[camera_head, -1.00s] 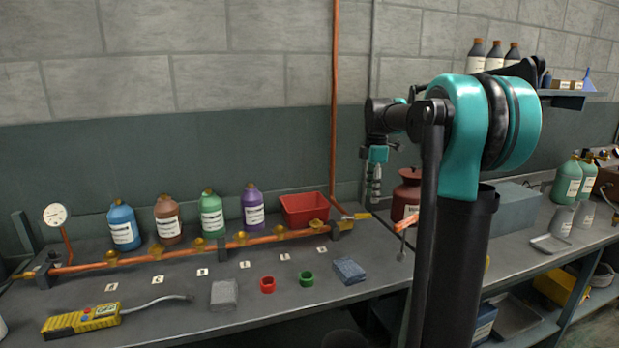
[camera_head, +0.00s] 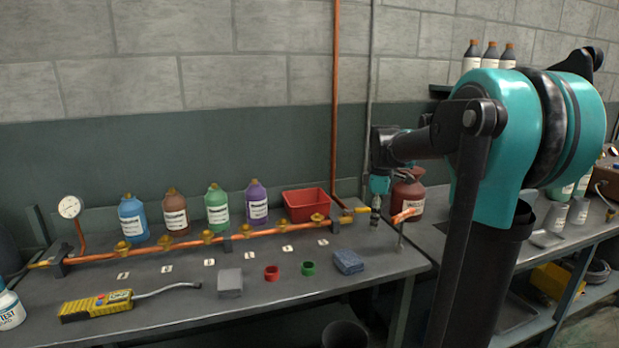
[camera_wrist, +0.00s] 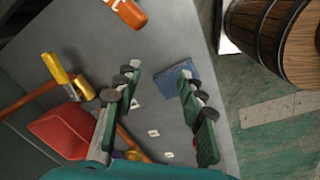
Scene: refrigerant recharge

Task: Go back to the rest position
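My gripper (camera_head: 376,208) hangs fingers-down over the right end of the grey bench (camera_head: 190,285), beside the orange pipe's yellow end valve. In the wrist view my gripper (camera_wrist: 158,82) has its two green, grey-padded fingers spread apart with nothing between them. Bench top, white labels and a blue pad (camera_wrist: 174,80) show below and beyond the fingers. My arm, teal and black, fills the right of the head view and hides part of the bench behind it.
An orange-handled item (camera_head: 404,214) stands close right of my gripper. A red bin (camera_head: 306,206), coloured bottles and the orange pipe (camera_head: 190,243) with brass valves line the bench's back. A yellow detector (camera_head: 95,305) lies front left. A wooden barrel (camera_wrist: 275,40) stands on the floor.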

